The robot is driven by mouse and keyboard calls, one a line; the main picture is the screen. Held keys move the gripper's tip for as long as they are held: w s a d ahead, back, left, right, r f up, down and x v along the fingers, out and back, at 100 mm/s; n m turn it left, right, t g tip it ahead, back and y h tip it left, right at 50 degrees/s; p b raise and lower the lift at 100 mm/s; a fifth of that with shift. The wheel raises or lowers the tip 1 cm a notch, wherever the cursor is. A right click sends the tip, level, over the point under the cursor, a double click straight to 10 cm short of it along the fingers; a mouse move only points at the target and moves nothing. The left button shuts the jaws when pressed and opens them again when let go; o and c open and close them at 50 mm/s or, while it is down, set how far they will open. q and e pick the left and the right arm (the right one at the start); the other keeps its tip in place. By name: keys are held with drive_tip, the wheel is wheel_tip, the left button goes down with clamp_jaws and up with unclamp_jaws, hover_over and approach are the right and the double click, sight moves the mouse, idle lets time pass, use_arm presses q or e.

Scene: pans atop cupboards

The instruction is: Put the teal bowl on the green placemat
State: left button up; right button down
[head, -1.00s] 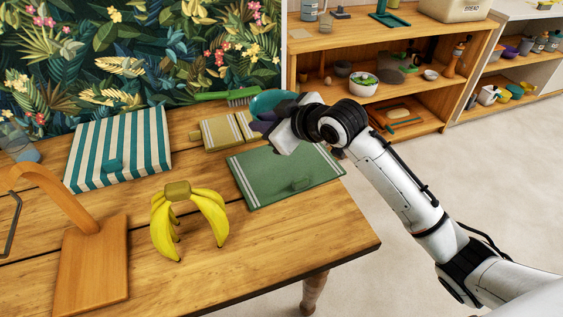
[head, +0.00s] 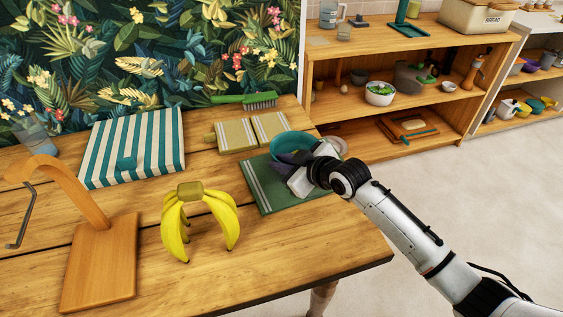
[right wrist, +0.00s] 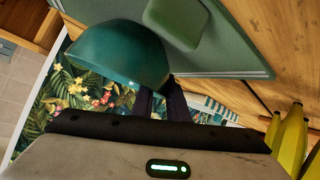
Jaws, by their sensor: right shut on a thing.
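The teal bowl (head: 291,141) is over the far right part of the green placemat (head: 275,198) in the head view. My right gripper (head: 285,160) is shut on the bowl's near side. The right wrist view shows the bowl (right wrist: 112,55) beside the dark fingers (right wrist: 160,100), with the placemat (right wrist: 232,42) behind it. The bowl looks held above the mat; contact is unclear. My gripper and wrist hide the mat's right part in the head view. My left gripper is not in view.
A teal-striped placemat (head: 150,140) and a wooden stand (head: 103,250) are farther left. Shelves (head: 390,60) stand behind.

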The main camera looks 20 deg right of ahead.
drive_tip(key=shift+r, duration=0.1)
drive_tip(key=c, duration=1.7)
unclamp_jaws()
drive_tip(key=p+v, duration=0.1)
drive_tip(key=v, duration=1.1)
